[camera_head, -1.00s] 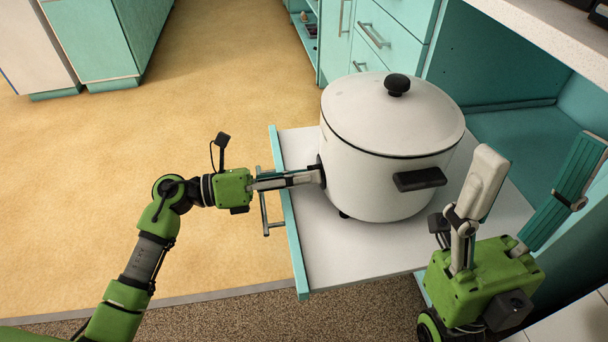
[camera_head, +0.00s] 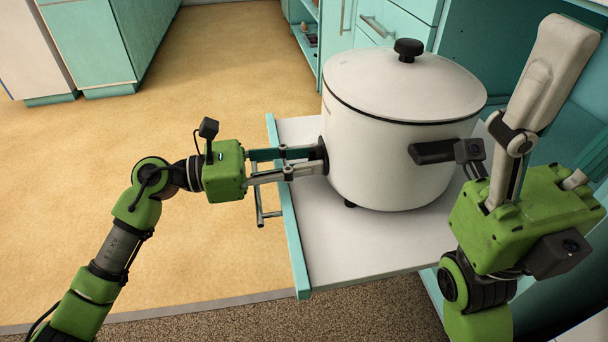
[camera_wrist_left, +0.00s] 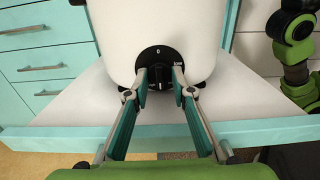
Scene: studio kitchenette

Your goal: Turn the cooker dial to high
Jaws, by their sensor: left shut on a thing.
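The white cooker (camera_head: 395,155) stands upright with its lid on, on the pulled-out shelf. Its black dial (camera_wrist_left: 160,60) is on the side facing my left gripper, with a "0" at the top and a small word at the upper right. My left gripper (camera_head: 314,161) is shut on the dial's knob, one fingertip on each side, as the left wrist view (camera_wrist_left: 160,82) shows. A pale mark shows low on the knob; its exact setting is hard to read. My right gripper (camera_head: 570,80) points upward at the right, open and empty; its second finger is mostly out of view.
The white shelf (camera_head: 345,255) has a teal front edge and a handle (camera_head: 265,205). The cooker's black side handle (camera_head: 440,152) is close to my right gripper. Teal drawers (camera_head: 385,25) stand behind. The tan floor at the left is open.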

